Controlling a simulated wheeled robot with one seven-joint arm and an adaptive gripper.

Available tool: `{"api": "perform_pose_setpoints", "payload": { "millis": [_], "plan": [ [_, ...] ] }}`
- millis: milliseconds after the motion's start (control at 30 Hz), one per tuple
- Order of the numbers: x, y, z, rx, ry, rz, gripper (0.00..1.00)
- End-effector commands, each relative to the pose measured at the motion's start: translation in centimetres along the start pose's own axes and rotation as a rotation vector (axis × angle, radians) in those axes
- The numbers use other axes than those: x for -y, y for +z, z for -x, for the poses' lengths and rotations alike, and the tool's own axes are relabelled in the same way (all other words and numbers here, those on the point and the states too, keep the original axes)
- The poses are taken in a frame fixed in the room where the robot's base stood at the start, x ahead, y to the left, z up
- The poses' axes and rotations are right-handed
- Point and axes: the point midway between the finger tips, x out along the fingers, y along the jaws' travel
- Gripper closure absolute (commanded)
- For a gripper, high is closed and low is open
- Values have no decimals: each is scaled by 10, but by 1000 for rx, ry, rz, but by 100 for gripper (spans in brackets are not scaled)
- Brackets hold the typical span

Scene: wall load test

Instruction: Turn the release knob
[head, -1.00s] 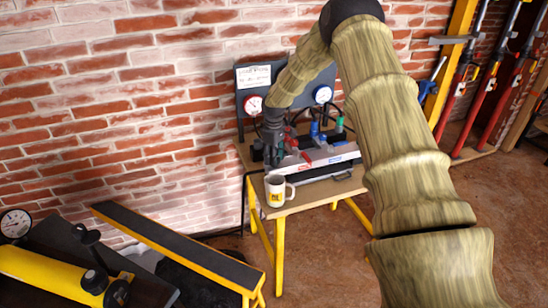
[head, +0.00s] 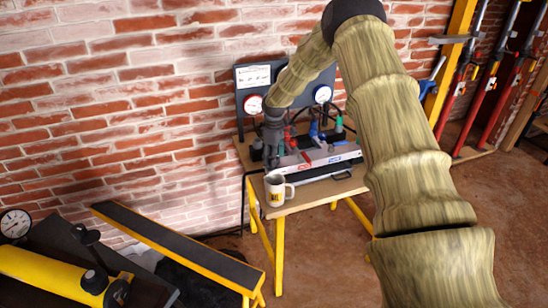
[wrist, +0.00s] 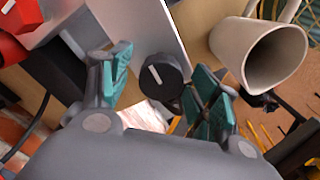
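The release knob (wrist: 165,75) is a round black knob with a white pointer line, on the end of a pale metal panel (wrist: 150,32) in the wrist view. My gripper (wrist: 160,85) is open, with its teal finger pads on either side of the knob. The right pad is close to the knob's edge; whether it touches I cannot tell. A wider gap shows on the left. In the head view my gripper (head: 272,155) is at the left end of the bench unit (head: 325,160), and the knob is hidden there.
A white mug (head: 276,190) stands on the table's front left corner, close to my gripper; it also shows in the wrist view (wrist: 262,50). Two gauges (head: 323,94) sit on the dark back panel. A red part (wrist: 20,20) is at the wrist view's upper left.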

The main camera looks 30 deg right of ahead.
Motion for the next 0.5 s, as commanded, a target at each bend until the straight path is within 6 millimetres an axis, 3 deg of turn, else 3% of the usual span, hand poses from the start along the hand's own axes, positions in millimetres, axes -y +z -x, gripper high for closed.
{"api": "perform_pose_setpoints", "payload": {
  "millis": [267,500],
  "plan": [
    [0,0,2,0,0,0,38],
    [0,-1,30,-1,1,0,38]
  ]
}}
